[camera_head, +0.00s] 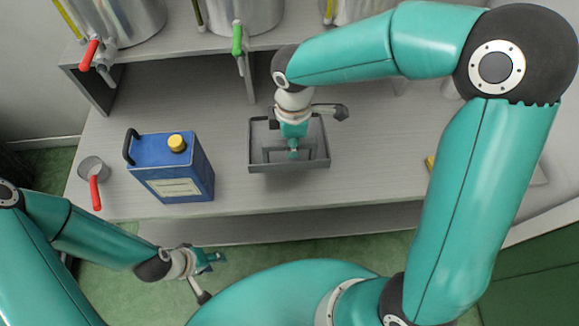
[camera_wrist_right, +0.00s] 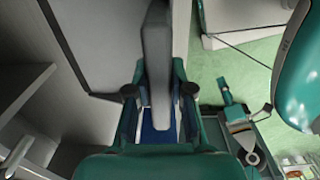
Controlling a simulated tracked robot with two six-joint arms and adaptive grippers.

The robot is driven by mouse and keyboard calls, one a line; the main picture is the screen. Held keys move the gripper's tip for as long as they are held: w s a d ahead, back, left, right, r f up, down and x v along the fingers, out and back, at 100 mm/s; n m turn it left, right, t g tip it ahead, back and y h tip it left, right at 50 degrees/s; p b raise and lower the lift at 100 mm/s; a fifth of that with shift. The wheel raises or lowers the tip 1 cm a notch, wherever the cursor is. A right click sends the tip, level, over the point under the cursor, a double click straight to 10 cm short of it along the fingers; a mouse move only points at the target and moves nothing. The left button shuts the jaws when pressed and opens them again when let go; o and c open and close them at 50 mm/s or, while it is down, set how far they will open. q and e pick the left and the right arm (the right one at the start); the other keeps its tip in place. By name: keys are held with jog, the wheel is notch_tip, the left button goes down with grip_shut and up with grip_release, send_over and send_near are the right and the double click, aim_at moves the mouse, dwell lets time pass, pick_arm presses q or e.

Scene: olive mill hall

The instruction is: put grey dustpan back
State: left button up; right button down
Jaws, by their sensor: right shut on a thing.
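The grey dustpan (camera_head: 325,150) is a shallow rimmed pan over the middle of the bench. My right gripper (camera_head: 293,152) points down into it. In the right wrist view its grey handle (camera_wrist_right: 157,50) stands between the fingers of my right gripper (camera_wrist_right: 158,105), which is shut on it. The pan's dark rim (camera_wrist_right: 62,45) shows at the left there. I cannot tell whether the pan touches the bench. My left gripper (camera_head: 212,262) is empty and appears open, low in front of the bench, away from the dustpan.
A blue canister (camera_head: 172,170) with a yellow cap stands left of the dustpan. A small metal cup (camera_head: 93,168) with a red handle is further left. Steel tanks with red (camera_head: 89,54) and green (camera_head: 237,38) tap levers stand behind. The bench front (camera_head: 250,200) is clear.

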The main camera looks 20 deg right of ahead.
notch_tip(320, 180, down, 8)
jog(key=shift+a+f+b, duration=0.1)
jog(key=shift+f+b, duration=0.1)
jog(key=shift+b, duration=0.15)
jog(key=shift+f+b, duration=0.3)
jog(key=shift+f, duration=1.75)
jog(key=c, duration=1)
grip_release()
jog(key=shift+c, duration=0.2)
